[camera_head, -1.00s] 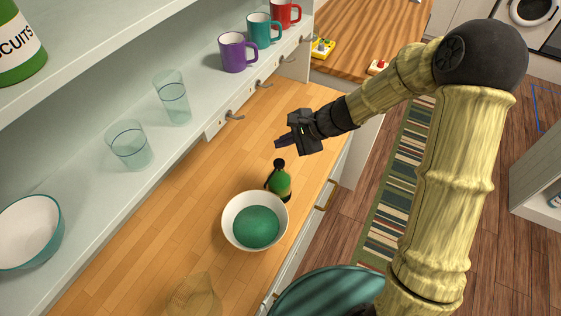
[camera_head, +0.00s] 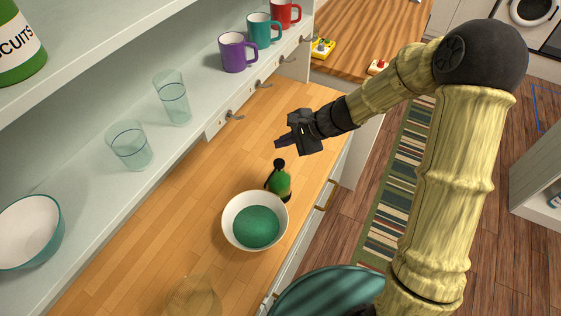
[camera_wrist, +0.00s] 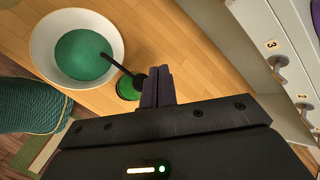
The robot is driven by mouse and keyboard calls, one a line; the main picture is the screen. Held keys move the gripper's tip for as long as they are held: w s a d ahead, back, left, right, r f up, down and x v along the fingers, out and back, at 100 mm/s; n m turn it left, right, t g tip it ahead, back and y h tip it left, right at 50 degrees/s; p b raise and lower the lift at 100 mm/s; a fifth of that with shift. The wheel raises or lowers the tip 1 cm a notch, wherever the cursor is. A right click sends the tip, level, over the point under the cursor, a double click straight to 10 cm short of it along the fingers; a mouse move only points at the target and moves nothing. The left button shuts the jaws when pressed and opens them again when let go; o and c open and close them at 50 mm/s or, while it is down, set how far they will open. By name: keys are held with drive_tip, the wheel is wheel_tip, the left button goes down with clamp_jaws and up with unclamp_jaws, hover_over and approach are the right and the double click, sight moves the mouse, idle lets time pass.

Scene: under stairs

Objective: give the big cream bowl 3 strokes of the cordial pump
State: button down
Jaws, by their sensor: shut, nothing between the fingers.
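The big cream bowl (camera_head: 229,208) stands on the wooden counter with a green surface inside it; it also shows in the wrist view (camera_wrist: 42,52). Just behind it stands the green cordial pump bottle (camera_head: 282,185) with a black pump head (camera_head: 279,163). In the wrist view the black spout of the pump (camera_wrist: 118,66) reaches over the bowl's rim, and the bottle (camera_wrist: 125,90) is partly hidden by the pump head. My gripper (camera_head: 279,143) is shut and empty. Its fingers (camera_wrist: 157,86) appear close beside the pump head; the exact height gap is unclear.
A shelf along the left holds two glasses (camera_head: 129,146), a white and teal bowl (camera_head: 30,232) and mugs (camera_head: 238,53). Hooks (camera_head: 235,116) line its edge. A see-through amber vessel (camera_head: 194,296) stands at the counter's near end. The counter left of the bowl is clear.

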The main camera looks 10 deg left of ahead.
drive_tip(key=shift+s, duration=0.1)
idle(0.7)
drive_tip(key=shift+s+d+f+m+h+p, duration=0.75)
drive_tip(key=shift+d+f+h+p, duration=0.1)
drive_tip(key=shift+d+h, duration=0.3)
wheel_tip(320, 180, up, 6)
drive_tip(key=m+t+p, duration=0.4)
drive_tip(key=m, duration=0.1)
hover_over(282, 164)
drive_tip(key=shift+f+n, duration=0.2)
drive_tip(key=shift+n, duration=0.05)
drive_tip(key=shift+f, duration=0.1)
wheel_tip(282, 164, down, 7)
drive_tip(key=b, duration=0.6)
drive_tip(key=shift+f+b, duration=0.7)
drive_tip(key=shift+f, duration=0.15)
